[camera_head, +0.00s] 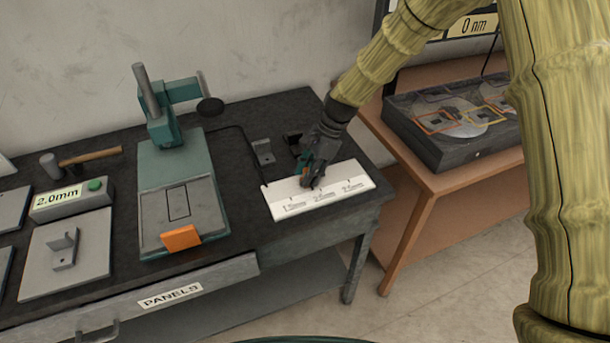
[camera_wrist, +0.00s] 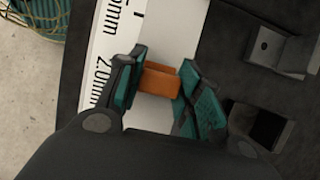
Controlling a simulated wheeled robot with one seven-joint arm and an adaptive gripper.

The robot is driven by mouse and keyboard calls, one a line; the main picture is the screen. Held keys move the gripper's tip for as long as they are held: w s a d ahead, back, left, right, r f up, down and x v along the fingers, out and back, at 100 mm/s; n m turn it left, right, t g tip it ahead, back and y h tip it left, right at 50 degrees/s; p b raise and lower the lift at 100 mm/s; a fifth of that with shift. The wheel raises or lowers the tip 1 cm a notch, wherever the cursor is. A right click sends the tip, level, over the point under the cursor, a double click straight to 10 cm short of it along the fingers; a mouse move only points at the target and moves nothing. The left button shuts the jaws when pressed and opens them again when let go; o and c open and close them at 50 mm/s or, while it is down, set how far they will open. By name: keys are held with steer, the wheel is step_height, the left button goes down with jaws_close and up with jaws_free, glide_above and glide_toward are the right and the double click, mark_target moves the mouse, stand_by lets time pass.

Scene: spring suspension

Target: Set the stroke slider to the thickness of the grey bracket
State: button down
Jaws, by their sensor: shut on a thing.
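My gripper (camera_head: 308,172) is over the white scale plate (camera_head: 350,193) at the table's right end. In the wrist view, its teal fingers (camera_wrist: 163,85) are shut on an orange slider (camera_wrist: 160,80), beside the "2.0mm" label. The left finger covers the plate near that label, so the exact alignment is hidden. The slider cannot be made out in the head view. A grey bracket (camera_head: 263,152) stands behind the plate and also shows in the wrist view (camera_wrist: 283,52). Another grey bracket (camera_head: 63,248) sits on a panel at left. A display box (camera_head: 70,203) reads "2.0mm".
A dark block (camera_head: 292,139) stands close behind my gripper. A green press-like stand (camera_head: 174,165) with an orange block (camera_head: 180,238) is left of the plate. A hammer (camera_head: 90,155) lies farther left. A wooden table (camera_head: 440,180) with a dark case stands at right.

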steer(key=shift+w+d, duration=0.25)
steer(key=shift+d, duration=0.25)
steer(key=shift+w+d, duration=0.2)
steer(key=shift+d, duration=0.3)
steer(key=c, duration=1)
jaws_free()
steer(key=shift+o, duration=0.2)
steer(key=v, duration=1.2)
